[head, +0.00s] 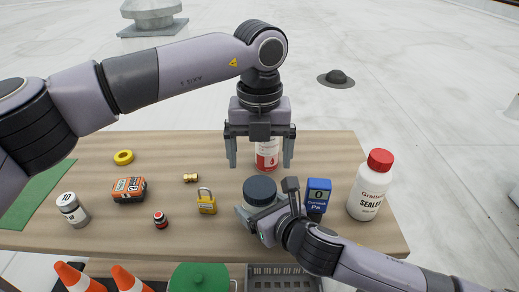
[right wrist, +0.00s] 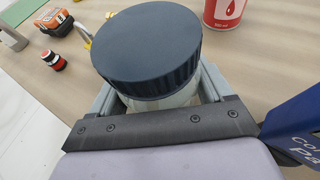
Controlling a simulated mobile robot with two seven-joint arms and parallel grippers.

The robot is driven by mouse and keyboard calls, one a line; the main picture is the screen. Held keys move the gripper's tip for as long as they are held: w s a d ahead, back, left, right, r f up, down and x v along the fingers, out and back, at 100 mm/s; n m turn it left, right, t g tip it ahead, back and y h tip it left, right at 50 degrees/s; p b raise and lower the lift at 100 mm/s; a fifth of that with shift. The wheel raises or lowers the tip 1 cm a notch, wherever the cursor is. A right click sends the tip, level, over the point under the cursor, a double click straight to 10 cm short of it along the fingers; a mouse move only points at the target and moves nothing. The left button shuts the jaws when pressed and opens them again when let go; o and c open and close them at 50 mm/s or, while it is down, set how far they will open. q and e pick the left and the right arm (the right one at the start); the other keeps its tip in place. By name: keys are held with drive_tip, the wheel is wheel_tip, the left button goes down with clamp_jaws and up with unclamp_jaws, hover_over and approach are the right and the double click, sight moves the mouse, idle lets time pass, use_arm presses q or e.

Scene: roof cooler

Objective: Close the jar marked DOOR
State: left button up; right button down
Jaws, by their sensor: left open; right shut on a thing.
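A jar with a wide dark blue ribbed lid (head: 260,187) stands near the front middle of the table (head: 330,150). In the right wrist view the lid (right wrist: 148,45) sits on top of a pale, clear-looking jar body (right wrist: 165,98). No DOOR marking shows, and I cannot tell how tight the lid is. My right gripper (head: 256,212) is shut on the jar body below the lid, with one finger on each side. My left gripper (head: 260,162) points down, open and empty, above and slightly behind the lid, apart from it.
A red and white can (head: 267,155) stands behind the jar. To the right are a blue meter (head: 317,194) and a white sealer bottle (head: 371,185) with red cap. Left are a yellow padlock (head: 206,203), small red-black jar (head: 160,220), tape measure (head: 129,189) and weight (head: 72,209).

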sight(260, 186)
use_arm(q)
wheel_tip(260, 186, down, 7)
drive_tip(key=shift+f, duration=0.15)
idle(0.4)
drive_tip(key=c, duration=1.1)
drive_tip(key=o, duration=1.2)
drive_tip(key=shift+c, duration=0.2)
drive_tip(key=shift+r, duration=2.3)
drive_tip(key=shift+c, duration=0.3)
